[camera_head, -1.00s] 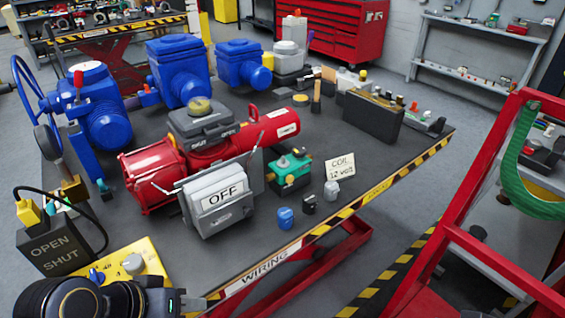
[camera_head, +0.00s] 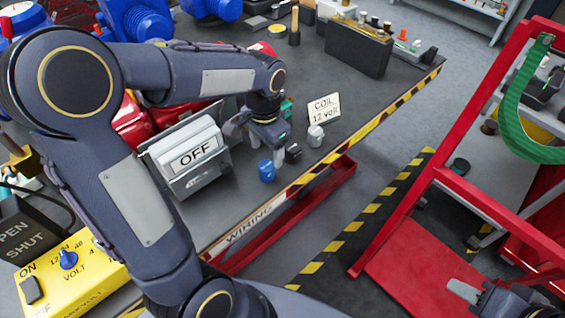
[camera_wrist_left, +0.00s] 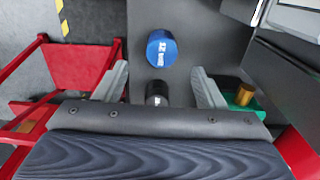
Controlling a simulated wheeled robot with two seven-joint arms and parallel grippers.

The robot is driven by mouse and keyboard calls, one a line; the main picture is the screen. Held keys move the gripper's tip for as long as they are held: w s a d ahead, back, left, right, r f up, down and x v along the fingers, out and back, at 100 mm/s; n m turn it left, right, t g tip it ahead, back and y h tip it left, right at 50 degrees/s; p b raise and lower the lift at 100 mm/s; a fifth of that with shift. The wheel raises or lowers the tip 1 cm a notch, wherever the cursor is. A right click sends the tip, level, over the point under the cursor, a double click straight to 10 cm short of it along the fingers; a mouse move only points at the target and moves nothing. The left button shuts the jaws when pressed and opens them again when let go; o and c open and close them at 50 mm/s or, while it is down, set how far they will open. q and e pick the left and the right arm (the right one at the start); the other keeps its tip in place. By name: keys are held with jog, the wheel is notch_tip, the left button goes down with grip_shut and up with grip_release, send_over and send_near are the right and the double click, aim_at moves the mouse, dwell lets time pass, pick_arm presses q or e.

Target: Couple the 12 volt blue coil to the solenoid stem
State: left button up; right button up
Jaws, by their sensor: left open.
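The blue coil (camera_head: 267,172) stands on the dark bench top near its striped edge. In the left wrist view the blue coil (camera_wrist_left: 161,47) shows a white label, just beyond the fingertips. My left gripper (camera_head: 262,137) is open and empty above the coils. In the wrist view its fingers (camera_wrist_left: 160,72) lie either side of a black coil (camera_wrist_left: 157,92). The green valve body (camera_head: 287,108) is mostly hidden behind my left wrist; in the wrist view the green body (camera_wrist_left: 262,104) carries a brass stem (camera_wrist_left: 245,94). My right gripper (camera_head: 466,290) is at lower right; its jaw state is unclear.
A grey coil (camera_head: 316,135) and a "COIL 12 volt" card (camera_head: 324,111) stand to the right of the blue coil. A grey "OFF" box (camera_head: 187,158) is close on the left. A yellow voltage box (camera_head: 75,272) is at lower left. A red frame (camera_head: 440,150) rises at right.

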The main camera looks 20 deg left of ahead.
aim_at(266, 165)
pick_arm(q)
notch_tip(266, 165, down, 8)
jog(key=shift+s+a+r, duration=0.1)
jog(key=shift+a+r, duration=0.05)
jog(key=shift+r, duration=0.1)
jog(key=c, duration=1.1)
jog(key=shift+r, duration=0.15)
jog(key=shift+c, duration=0.2)
